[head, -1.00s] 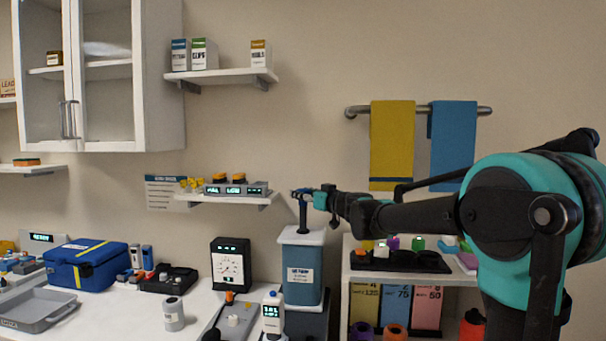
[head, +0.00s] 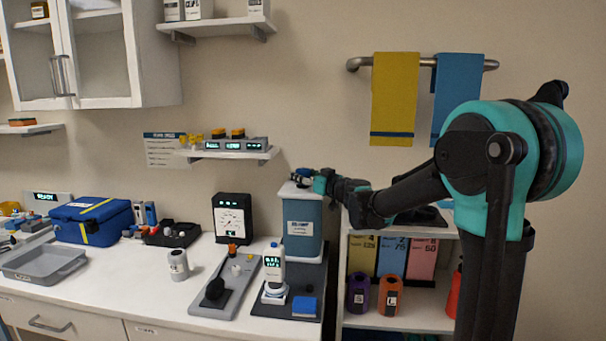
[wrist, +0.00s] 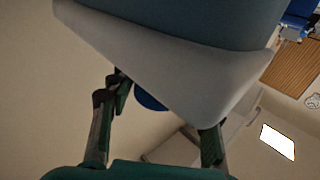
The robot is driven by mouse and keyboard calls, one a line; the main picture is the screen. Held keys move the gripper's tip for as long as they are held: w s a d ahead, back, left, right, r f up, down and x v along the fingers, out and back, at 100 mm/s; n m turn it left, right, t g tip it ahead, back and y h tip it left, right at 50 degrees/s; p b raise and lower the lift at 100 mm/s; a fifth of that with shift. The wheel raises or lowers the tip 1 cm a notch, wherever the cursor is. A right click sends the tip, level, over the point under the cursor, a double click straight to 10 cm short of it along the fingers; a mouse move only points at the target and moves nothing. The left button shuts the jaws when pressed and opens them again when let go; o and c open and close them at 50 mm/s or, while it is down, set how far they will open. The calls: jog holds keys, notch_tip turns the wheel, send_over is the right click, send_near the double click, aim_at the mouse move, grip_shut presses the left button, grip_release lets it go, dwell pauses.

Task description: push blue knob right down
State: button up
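A blue-grey canister (head: 303,230) with a white lid (head: 290,193) stands at the back of the counter. My gripper (head: 303,176) is right at the lid's top, reaching in from the right. A small blue bit shows at its fingertips, too small to make out surely as the knob. In the wrist view the white lid (wrist: 190,70) fills the upper middle. A rounded blue knob (wrist: 150,101) shows past the lid's edge, partly hidden, between the two fingers. The fingers of my gripper (wrist: 165,115) are spread apart. I cannot tell whether they touch the knob.
A black dial box (head: 233,217) stands left of the canister. A white device with a display (head: 273,270) and a blue block (head: 304,307) are in front of it. A shelf unit with coloured binders (head: 393,257) is at the right. A wall shelf (head: 240,153) hangs behind.

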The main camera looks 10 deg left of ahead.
aim_at(303, 169)
jog(key=shift+o, duration=1.1)
jog(key=shift+r, duration=0.1)
jog(key=shift+r, duration=0.1)
notch_tip(303, 169, up, 10)
jog(key=shift+f, duration=0.1)
jog(key=shift+s, duration=0.1)
